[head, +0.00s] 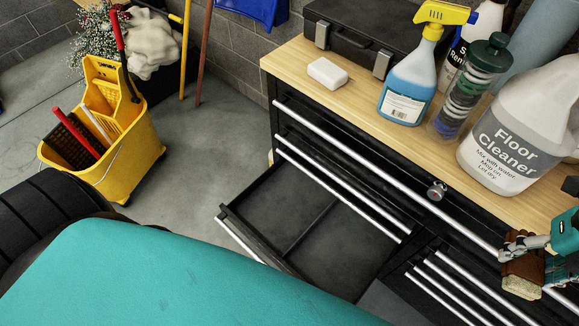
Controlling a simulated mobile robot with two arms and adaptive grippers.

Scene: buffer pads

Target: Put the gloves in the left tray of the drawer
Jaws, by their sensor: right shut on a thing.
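The gloves (522,285), brown with a pale tan end, hang at the far right of the head view. My right gripper (536,243) is shut on them, in front of the cabinet's right side and below the worktop edge. A black drawer (237,230) stands pulled out at the lower middle, left of the gloves. A thin divider splits its floor into a left tray (272,201) and another tray (345,243) to the right; the visible floors look empty. My left gripper is not in view; a large teal part of mine covers the lower left and the drawer's near corner.
The wooden worktop (290,62) holds a white soap bar (327,73), a black case (365,35), a blue spray bottle (408,85), a clear container (462,95) and a floor cleaner jug (510,135). A yellow mop bucket (130,150) stands on the floor at left.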

